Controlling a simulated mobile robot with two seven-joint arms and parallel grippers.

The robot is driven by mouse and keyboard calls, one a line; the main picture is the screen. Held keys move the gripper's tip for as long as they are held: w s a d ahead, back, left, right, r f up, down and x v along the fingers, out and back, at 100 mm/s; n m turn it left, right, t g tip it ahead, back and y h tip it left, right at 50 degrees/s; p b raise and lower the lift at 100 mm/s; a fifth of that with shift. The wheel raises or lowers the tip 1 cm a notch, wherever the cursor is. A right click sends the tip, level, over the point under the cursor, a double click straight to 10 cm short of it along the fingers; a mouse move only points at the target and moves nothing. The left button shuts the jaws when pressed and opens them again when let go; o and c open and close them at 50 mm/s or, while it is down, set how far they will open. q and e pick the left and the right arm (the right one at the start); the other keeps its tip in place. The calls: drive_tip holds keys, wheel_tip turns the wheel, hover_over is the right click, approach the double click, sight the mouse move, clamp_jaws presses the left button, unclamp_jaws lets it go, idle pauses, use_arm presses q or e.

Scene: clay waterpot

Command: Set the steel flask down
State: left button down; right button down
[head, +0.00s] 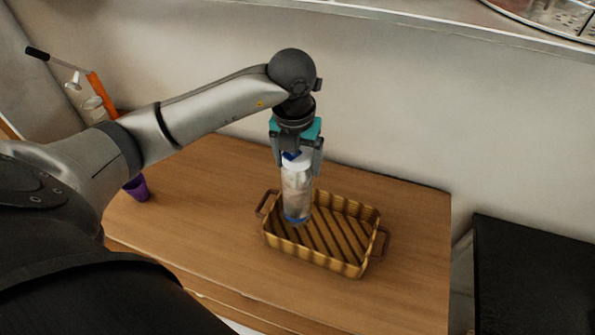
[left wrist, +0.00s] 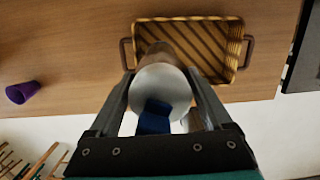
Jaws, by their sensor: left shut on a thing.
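The steel flask (head: 297,192) is a shiny cylinder with a white top and a blue band near its base. My left gripper (head: 298,163) is shut on its top and holds it upright. The flask is over the left part of a woven basket (head: 340,265) with two side handles. I cannot tell whether its base touches the basket floor. In the left wrist view the flask's round white top (left wrist: 165,85) sits between the fingers, and the basket (left wrist: 241,50) is beyond it. My right gripper is not in view.
The basket stands on a wooden table (head: 405,225). A purple cup (head: 138,188) is at the table's left, partly behind my arm. A wall rises behind the table. A dark surface (head: 535,280) lies to the right, past a gap.

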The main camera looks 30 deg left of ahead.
use_arm(q)
drive_tip(key=shift+f, duration=1.9)
drive_tip(key=shift+f, duration=0.15)
unclamp_jaws()
drive_tip(key=shift+s+d+r, duration=0.1)
drive_tip(key=shift+s+r, duration=0.05)
drive_tip(key=shift+r, duration=1.15)
drive_tip(key=shift+s+a+r, duration=0.1)
drive_tip(key=shift+s+r, duration=0.1)
drive_tip(key=shift+r, duration=1.05)
drive_tip(key=shift+s+d+r, duration=0.1)
drive_tip(key=shift+s+r, duration=0.05)
drive_tip(key=shift+r, duration=1.15)
